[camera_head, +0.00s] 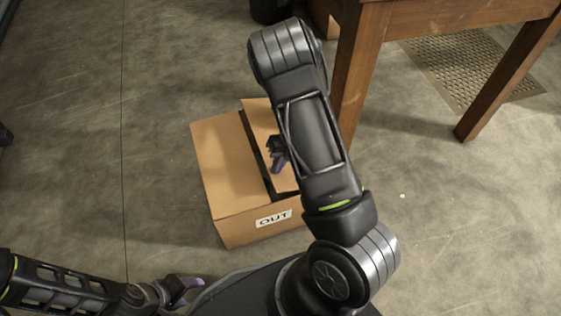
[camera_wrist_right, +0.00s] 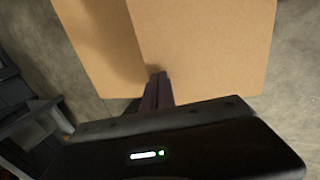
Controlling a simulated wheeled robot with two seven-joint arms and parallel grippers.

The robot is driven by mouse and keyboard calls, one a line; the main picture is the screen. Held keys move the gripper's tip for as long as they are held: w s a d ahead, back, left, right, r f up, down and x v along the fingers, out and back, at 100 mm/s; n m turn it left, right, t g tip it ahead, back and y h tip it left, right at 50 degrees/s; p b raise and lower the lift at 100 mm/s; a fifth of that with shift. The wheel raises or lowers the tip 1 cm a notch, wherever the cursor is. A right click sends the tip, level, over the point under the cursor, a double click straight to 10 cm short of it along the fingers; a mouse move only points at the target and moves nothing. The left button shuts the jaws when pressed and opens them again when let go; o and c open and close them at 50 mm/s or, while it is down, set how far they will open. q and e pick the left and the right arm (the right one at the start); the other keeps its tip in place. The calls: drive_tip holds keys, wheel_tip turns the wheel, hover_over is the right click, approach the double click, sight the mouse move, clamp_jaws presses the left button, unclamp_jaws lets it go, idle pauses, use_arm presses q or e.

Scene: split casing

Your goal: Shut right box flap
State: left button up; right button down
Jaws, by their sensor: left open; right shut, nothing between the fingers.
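A brown cardboard box (camera_head: 237,228) with an "OUT" label on its front stands on the floor. Its left flap (camera_head: 225,165) lies about flat over the left half. The right flap (camera_head: 256,112) is mostly hidden behind my right arm, and a dark gap runs between the two flaps. My right gripper (camera_head: 279,162) is shut and empty, over the box close to that gap. In the right wrist view its fingertips (camera_wrist_right: 157,88) are in front of cardboard panels (camera_wrist_right: 205,45); I cannot tell whether they touch. My left gripper (camera_head: 186,288) is open and empty, low and left of the box.
A wooden table (camera_head: 362,75) stands behind and to the right of the box, with one leg close to the box's back. A metal floor grate (camera_head: 460,70) lies under it. The concrete floor left of the box is clear.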

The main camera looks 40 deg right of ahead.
sight(272, 177)
idle(0.3)
drive_tip(key=shift+a+f+p, duration=0.15)
drive_tip(key=shift+p, duration=0.2)
drive_tip(key=f+h+p, duration=0.1)
drive_tip(key=a+f+h+p, duration=0.1)
drive_tip(key=f, duration=0.1)
drive_tip(key=shift+w+a+g+p, duration=0.15)
drive_tip(key=shift+g+p, duration=0.15)
drive_tip(key=shift+g, duration=0.1)
drive_tip(key=shift+f, duration=0.9)
drive_tip(key=shift+w+a+f+b, duration=0.1)
drive_tip(key=shift+a+f+b, duration=0.05)
drive_tip(key=shift+f+b, duration=0.15)
drive_tip(key=shift+r, duration=0.1)
drive_tip(key=shift+r+p, duration=0.75)
drive_tip(key=shift+p, duration=0.1)
